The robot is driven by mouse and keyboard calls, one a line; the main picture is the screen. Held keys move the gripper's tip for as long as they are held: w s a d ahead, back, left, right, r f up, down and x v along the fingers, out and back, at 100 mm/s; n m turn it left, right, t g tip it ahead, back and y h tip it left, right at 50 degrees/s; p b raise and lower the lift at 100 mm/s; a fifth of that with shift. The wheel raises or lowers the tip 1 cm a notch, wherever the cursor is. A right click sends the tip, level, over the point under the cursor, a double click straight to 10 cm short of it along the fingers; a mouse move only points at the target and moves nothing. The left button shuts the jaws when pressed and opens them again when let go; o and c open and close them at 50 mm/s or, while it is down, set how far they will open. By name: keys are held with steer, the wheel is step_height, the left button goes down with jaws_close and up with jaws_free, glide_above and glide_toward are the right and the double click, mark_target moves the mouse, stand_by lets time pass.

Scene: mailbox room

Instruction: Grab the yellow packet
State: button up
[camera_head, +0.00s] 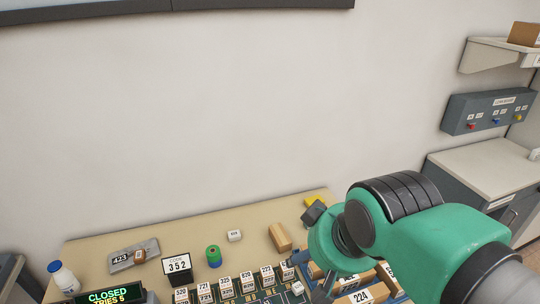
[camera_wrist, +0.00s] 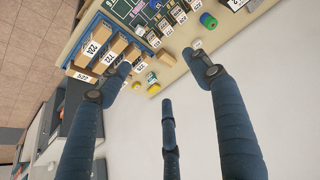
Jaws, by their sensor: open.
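A small yellow packet (camera_head: 314,200) lies near the back right edge of the table in the head view, partly hidden behind a dark part of my gripper. Two small yellow patches show in the wrist view near the table edge, and the larger one (camera_wrist: 154,88) looks like the packet; I cannot tell what the other is. My gripper (camera_wrist: 158,64) is open, its blue fingers spread wide with nothing held between them. The yellow patches lie between the fingers in the picture. The height of my gripper above the packet is hard to tell.
A wooden block (camera_head: 280,237), a white cube (camera_head: 235,235) and a green cylinder (camera_head: 213,256) stand on the table (camera_head: 180,228). Numbered blocks stand in rows along the front. Numbered boxes (camera_wrist: 98,38) lie beside my left-hand finger. A wall rises behind the table.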

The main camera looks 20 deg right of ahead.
steer(key=shift+w+r, duration=0.1)
steer(key=w+d+f+g, duration=0.1)
steer(key=w+d, duration=0.4)
steer(key=w, duration=0.4)
steer(key=w+d+f+g+b, duration=0.1)
steer(key=w+d+f, duration=0.1)
steer(key=w+d, duration=0.5)
steer(key=w+d+f+g, duration=0.1)
steer(key=w+d, duration=0.2)
steer(key=w, duration=0.8)
steer(key=w+d+f+g, duration=0.1)
steer(key=w+d+f, duration=0.4)
steer(key=d+f, duration=0.2)
steer(key=w+d+f+b, duration=0.1)
steer(key=w+d+f, duration=0.3)
steer(key=d+f, duration=0.3)
steer(key=w+d+f+n+g, duration=0.1)
steer(key=w+d+f, duration=0.4)
steer(key=f, duration=0.5)
steer(key=shift+w+d+f+g, duration=0.25)
steer(key=shift+w+d+g, duration=0.1)
steer(key=shift+d, duration=0.7)
steer(key=shift+f, duration=0.1)
steer(key=shift+f+b, duration=0.95)
steer(key=shift+f, duration=3.25)
